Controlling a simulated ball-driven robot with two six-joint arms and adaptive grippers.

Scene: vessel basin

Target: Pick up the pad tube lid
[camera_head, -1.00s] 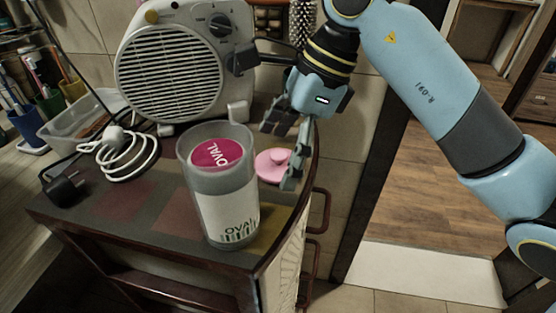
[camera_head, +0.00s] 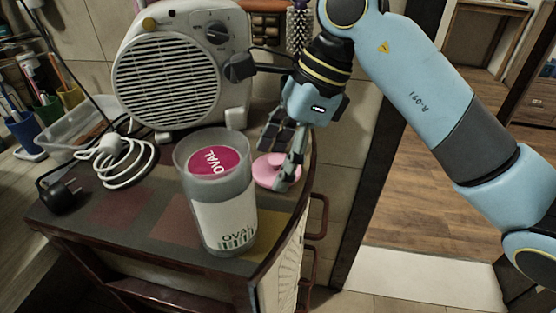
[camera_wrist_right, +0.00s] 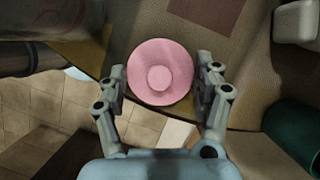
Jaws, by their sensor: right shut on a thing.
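The pad tube lid (camera_head: 266,169) is a round pink disc with a small knob, at the right edge of the cabinet top. My right gripper (camera_head: 279,160) reaches down over it from above and is shut on it. In the right wrist view the lid (camera_wrist_right: 160,78) sits between the two fingers of my right gripper (camera_wrist_right: 161,80), its knob facing the camera. In the head view one finger hides part of the lid. I cannot tell whether the lid still touches the cabinet top. My left gripper is not in view.
A frosted tube (camera_head: 217,205) with an OVAL label stands on the cabinet (camera_head: 160,250), left of the lid. A fan heater (camera_head: 180,75), a coiled white cable (camera_head: 125,165) and a black plug (camera_head: 62,193) are behind and left. The cabinet's right edge is close to the lid.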

